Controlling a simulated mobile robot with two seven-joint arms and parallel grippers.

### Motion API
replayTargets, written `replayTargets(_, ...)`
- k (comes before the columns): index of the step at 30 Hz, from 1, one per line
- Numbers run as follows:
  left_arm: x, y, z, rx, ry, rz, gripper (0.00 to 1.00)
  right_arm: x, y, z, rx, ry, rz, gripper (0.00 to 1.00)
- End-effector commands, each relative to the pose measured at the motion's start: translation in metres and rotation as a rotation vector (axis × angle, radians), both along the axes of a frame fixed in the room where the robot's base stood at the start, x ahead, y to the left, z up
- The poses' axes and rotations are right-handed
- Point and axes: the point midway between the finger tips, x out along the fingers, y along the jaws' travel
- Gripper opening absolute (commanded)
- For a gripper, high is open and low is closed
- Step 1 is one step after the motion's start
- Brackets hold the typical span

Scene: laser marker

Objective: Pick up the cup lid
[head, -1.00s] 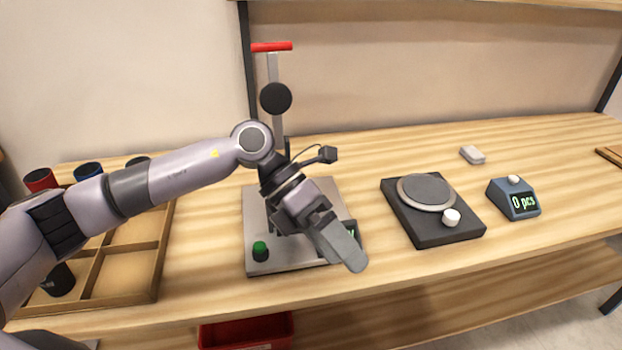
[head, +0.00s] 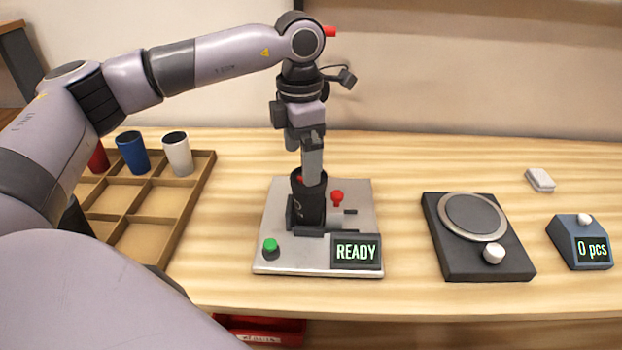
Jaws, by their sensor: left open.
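A black cup (head: 310,208) stands upright in the holder of the laser marker (head: 275,250), whose display reads READY. My left gripper (head: 312,183) points straight down at the cup's top. It is open; its fingers overlap the rim in the head view, and I cannot tell whether they touch it. I cannot make out a cup lid for certain; the hand and fingers partly hide the cup's mouth. My right gripper is not in view.
A wooden compartment tray (head: 180,238) at left holds a red cup (head: 98,158), a blue cup (head: 133,152) and a white cup (head: 177,153). At right are a black device with a round plate (head: 472,214), a counter reading 0 pcs (head: 580,243) and a small white block (head: 540,180).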

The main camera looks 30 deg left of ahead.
Motion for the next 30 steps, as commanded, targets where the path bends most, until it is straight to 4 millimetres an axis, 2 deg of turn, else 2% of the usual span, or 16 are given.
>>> replayTargets(7,-0.001,-0.001,-0.036,0.0,0.003,-0.001,1.0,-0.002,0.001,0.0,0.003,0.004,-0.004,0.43)
replayTargets(16,0.0,-0.002,-0.041,-0.002,0.001,-0.001,1.0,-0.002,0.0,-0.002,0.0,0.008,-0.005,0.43)
replayTargets(21,0.0,-0.002,-0.041,-0.002,0.001,-0.001,0.45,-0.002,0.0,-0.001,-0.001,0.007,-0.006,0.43)
replayTargets(30,0.0,-0.002,-0.041,-0.002,0.0,-0.001,0.44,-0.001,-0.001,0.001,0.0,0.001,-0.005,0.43)
